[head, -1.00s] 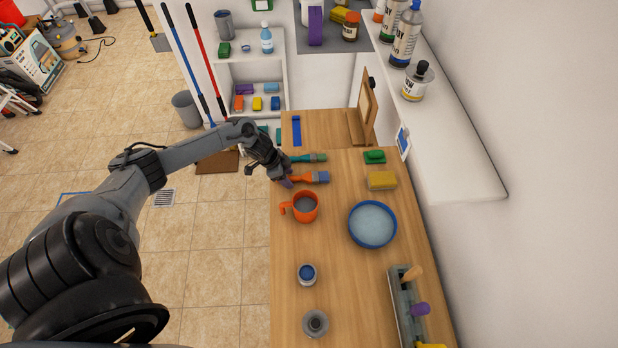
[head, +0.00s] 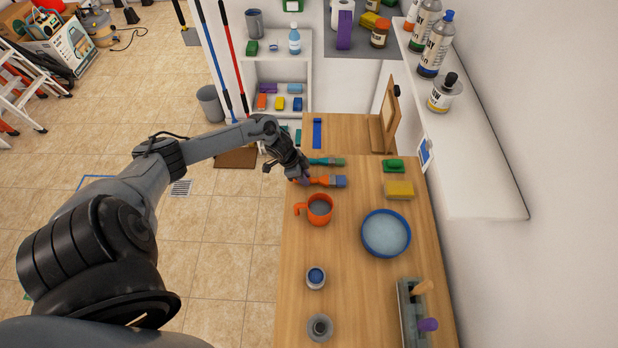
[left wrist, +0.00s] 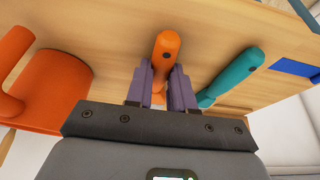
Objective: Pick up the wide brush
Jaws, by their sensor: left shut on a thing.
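The orange-handled brush (head: 327,181) with blue-grey bristles lies near the left edge of the wooden table, its bristles pointing right in the head view. My left gripper (head: 303,180) is at its handle end. In the left wrist view, the purple fingers of my left gripper (left wrist: 162,90) are shut on the orange handle (left wrist: 165,52), one on each side. Whether the brush is clear of the table I cannot tell. A teal brush (head: 326,161) lies just behind it, and its teal handle (left wrist: 232,76) is close beside the right finger. My right gripper is not in view.
An orange mug (head: 320,209) stands just in front of the brush. A blue-rimmed bowl (head: 386,233), yellow sponge (head: 399,190) and green block (head: 394,166) are to the right. Small jars stand at the front. A wooden stand (head: 385,118) is at the back right.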

